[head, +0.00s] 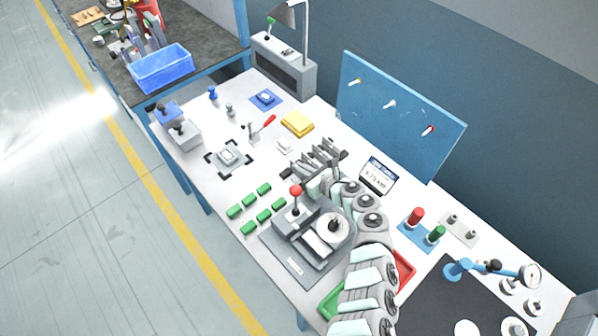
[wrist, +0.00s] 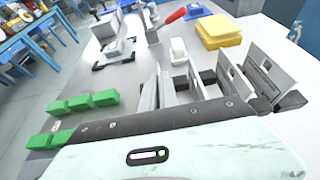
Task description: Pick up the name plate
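I cannot tell for certain which piece is the name plate. A small pale label-like plate (head: 294,266) lies on the front of the grey press base. A small white block (head: 284,145) lies beside the yellow block, and it also shows in the wrist view (wrist: 178,50). My gripper (head: 318,160) is above the bench, behind the press. In the wrist view my gripper (wrist: 200,88) has its grey fingers apart, with no clear object held between them. The arm hides part of the bench beneath it.
The press (head: 300,222) with a red-knobbed lever stands close to my gripper. Several green blocks (head: 264,188) lie to its left. A yellow block (head: 297,123), a red-handled clamp (head: 262,127) and an upright blue panel (head: 395,110) stand behind. White bench top shows between these things.

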